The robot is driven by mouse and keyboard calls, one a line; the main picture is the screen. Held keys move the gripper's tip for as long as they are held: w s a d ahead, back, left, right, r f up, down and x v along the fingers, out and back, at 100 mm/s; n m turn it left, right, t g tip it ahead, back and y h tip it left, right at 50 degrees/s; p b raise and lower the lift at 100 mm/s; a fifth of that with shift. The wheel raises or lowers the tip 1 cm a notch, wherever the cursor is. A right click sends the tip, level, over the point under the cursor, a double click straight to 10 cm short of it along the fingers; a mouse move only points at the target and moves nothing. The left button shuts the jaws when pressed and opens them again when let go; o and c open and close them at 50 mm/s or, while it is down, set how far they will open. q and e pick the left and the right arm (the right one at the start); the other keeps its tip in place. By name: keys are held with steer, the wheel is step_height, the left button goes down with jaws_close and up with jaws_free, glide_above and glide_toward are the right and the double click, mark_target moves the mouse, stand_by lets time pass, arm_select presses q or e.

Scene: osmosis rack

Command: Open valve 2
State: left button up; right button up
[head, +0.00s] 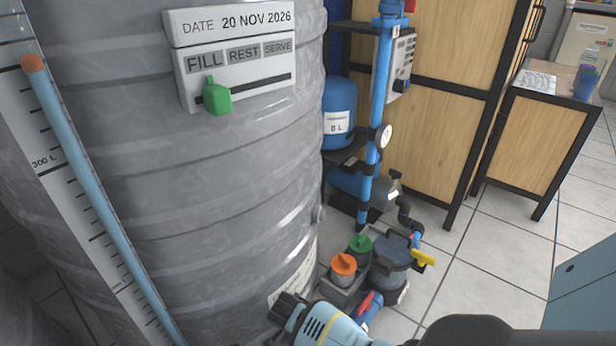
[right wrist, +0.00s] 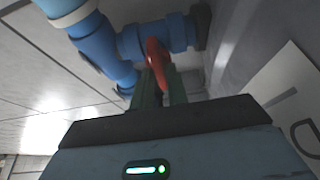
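In the right wrist view a red valve handle (right wrist: 157,60) sits on a blue pipe fitting (right wrist: 165,37). The two dark green fingers of my right gripper (right wrist: 160,88) are close together, one on each side of the handle's lower part, with no clear gap seen. In the head view a red handle (head: 369,302) on blue pipe shows low beside the grey tank, just past my right arm's light blue wrist. My right fingertips are hidden there. No number is readable on the valve. My left gripper is not in view.
The large grey tank (head: 230,170) fills the left, with a green slider (head: 217,97) under FILL. Orange (head: 344,264) and green (head: 360,246) caps and a dark pump with a yellow handle (head: 424,257) stand close by. Tiled floor is free at right.

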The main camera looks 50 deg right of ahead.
steer(key=shift+c, duration=1.2)
jaws_close()
